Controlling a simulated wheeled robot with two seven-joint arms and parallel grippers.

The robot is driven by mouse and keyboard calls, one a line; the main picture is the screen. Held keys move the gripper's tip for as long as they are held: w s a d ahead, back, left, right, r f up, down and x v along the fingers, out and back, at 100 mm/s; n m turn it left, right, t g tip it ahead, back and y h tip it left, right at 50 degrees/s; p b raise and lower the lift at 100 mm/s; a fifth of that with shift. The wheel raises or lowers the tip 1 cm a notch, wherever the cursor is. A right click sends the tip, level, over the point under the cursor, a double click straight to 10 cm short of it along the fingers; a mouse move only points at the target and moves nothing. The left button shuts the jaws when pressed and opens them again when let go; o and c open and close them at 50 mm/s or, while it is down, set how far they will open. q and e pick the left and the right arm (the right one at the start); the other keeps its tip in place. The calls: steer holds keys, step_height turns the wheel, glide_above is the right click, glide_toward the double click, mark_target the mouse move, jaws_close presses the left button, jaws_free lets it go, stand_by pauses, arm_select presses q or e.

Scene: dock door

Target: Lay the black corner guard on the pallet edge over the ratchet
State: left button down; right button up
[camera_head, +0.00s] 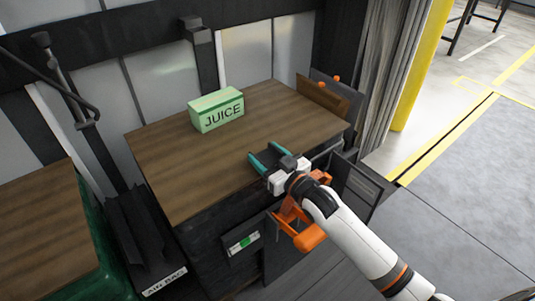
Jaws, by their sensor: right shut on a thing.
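My right gripper (267,159) reaches in from the lower right, above the front right part of a brown wooden top (190,170). Its teal fingers are spread around a dark piece that I take for the black corner guard (270,158); its shape is mostly hidden by the fingers and wrist. I cannot tell whether the piece touches the wood. The front right edge of the top is partly covered by my wrist. I cannot make out a ratchet for certain. My left gripper is not in view.
A green JUICE carton (217,110) stands on the wooden top, behind my right gripper. A brown board (323,98) stands upright at the back right edge. A black AIR BAG bin (150,240) is at the lower left. Grey floor (460,190) lies open at right.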

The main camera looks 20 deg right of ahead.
steer(key=o, duration=1)
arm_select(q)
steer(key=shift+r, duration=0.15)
arm_select(e)
steer(key=shift+r, duration=0.4)
steer(key=shift+s+d+r, duration=0.15)
steer(key=shift+s, duration=0.25)
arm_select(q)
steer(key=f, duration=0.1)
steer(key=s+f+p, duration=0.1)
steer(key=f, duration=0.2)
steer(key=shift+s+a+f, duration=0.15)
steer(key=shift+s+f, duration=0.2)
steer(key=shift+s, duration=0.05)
arm_select(e)
steer(key=v, duration=1.1)
steer(key=shift+s, duration=0.1)
